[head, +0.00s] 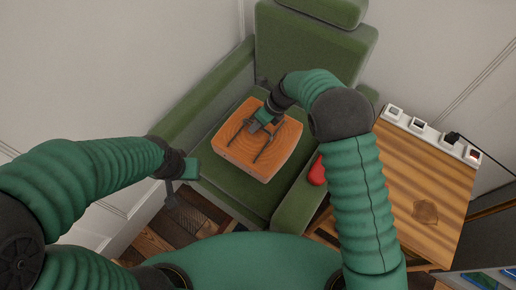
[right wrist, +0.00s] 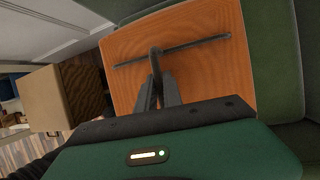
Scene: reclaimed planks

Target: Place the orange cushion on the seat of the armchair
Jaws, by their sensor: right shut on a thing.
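The orange cushion (head: 279,161) is a thick square block with a wood-grain look and thin dark bars across its top. It is over the seat of the green armchair (head: 235,191), between the armrests; I cannot tell whether it touches the seat. My right gripper (head: 257,135) is over its top, shut on it. The right wrist view shows the cushion (right wrist: 205,68) filling the space ahead of the dark fingers (right wrist: 156,75), with a dark bar across the fingertips. My left gripper (head: 180,187) hangs left of the chair, apart from the cushion; its jaw opening is unclear.
A wooden table (head: 421,180) stands right of the chair, with a power strip (head: 430,133) along its back edge. A red object (head: 317,170) lies by the right armrest, partly behind my right arm. A brown box (right wrist: 62,98) shows in the right wrist view. Walls close in behind.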

